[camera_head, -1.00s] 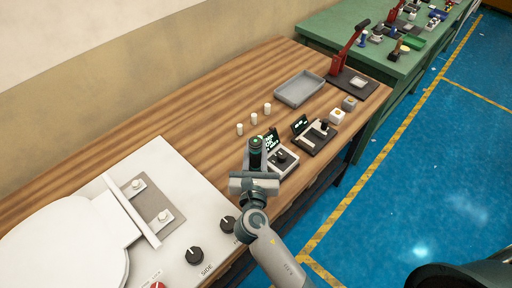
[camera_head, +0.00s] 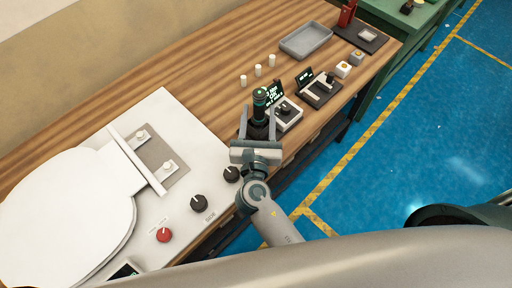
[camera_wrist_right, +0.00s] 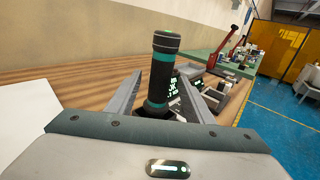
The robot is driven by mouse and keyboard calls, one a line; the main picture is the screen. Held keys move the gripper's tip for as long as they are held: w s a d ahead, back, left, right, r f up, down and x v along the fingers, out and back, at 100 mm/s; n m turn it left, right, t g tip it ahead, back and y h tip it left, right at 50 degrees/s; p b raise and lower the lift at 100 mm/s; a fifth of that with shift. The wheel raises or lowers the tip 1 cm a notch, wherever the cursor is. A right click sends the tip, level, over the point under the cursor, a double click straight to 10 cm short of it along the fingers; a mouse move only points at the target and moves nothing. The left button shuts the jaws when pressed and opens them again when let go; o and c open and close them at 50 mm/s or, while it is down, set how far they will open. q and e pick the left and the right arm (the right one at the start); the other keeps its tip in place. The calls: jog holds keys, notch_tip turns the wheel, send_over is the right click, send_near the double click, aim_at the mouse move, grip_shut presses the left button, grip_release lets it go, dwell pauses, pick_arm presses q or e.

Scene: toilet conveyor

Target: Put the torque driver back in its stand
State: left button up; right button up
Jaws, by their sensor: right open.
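The torque driver (camera_head: 260,104) is a dark cylinder with teal bands. It stands upright near the front edge of the wooden bench, beside a small display. My right gripper (camera_head: 258,122) is open, with one finger on each side of the driver. In the right wrist view the driver (camera_wrist_right: 160,72) rises between the two spread fingers (camera_wrist_right: 160,97), with gaps visible at both sides. A dark base (camera_head: 257,132) shows low behind the gripper. The driver's lower end is hidden, so I cannot tell how it sits in its stand. My left gripper is not in view.
A white panel with knobs and a toilet seat (camera_head: 65,215) lies to the left. Several small white cylinders (camera_head: 258,70), a grey tray (camera_head: 306,40) and black fixtures (camera_head: 320,90) occupy the bench behind and right. Bare wood (camera_head: 160,70) lies at the back left.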

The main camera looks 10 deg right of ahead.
jog(key=v, duration=1.2)
jog(key=shift+b, duration=0.3)
dwell(0.3)
